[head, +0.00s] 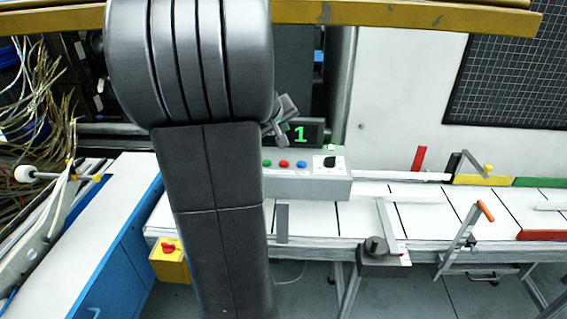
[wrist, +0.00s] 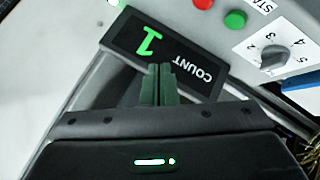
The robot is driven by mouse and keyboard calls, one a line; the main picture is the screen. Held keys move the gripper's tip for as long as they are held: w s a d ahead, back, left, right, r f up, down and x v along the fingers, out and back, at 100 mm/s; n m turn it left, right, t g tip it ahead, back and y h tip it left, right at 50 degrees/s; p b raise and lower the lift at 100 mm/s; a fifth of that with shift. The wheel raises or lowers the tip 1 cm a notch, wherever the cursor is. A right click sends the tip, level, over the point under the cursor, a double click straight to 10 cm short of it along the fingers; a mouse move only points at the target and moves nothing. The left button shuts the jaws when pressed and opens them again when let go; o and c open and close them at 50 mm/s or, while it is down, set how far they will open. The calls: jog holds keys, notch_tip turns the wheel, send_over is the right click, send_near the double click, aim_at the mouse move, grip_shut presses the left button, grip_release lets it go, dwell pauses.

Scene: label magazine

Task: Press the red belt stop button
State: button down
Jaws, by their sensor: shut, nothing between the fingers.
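The red button (head: 284,163) sits between a green button (head: 267,163) and a blue button (head: 302,164) on the grey control box (head: 325,186). In the wrist view the red button (wrist: 203,3) is cut by the top edge, beside the green button (wrist: 235,20). My gripper (wrist: 160,82) is shut and empty, its fingertips in front of the count display (wrist: 190,68), away from the red button. I cannot tell whether they touch the display. In the head view my gripper (head: 280,120) is partly hidden behind my arm, above and behind the box.
A yellow box (head: 170,262) with another red button (head: 168,246) hangs below the belt's left end. A yellow beam (head: 400,15) crosses the top.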

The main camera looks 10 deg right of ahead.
jog(key=b, duration=0.5)
send_over(283, 164)
notch_tip(283, 164, down, 7)
jog(key=shift+s, duration=0.1)
jog(key=shift+f+b, duration=0.7)
jog(key=shift+b, duration=0.15)
dwell(1.0)
jog(key=shift+f+b, duration=0.45)
jog(key=shift+b, duration=0.15)
jog(key=shift+f+b, duration=0.5)
jog(key=shift+b, duration=0.1)
dwell(0.5)
jog(key=shift+r, duration=0.1)
jog(key=shift+r+p, duration=0.65)
jog(key=shift+r, duration=0.25)
jog(key=shift+r+p, duration=1.85)
jog(key=shift+r, duration=0.65)
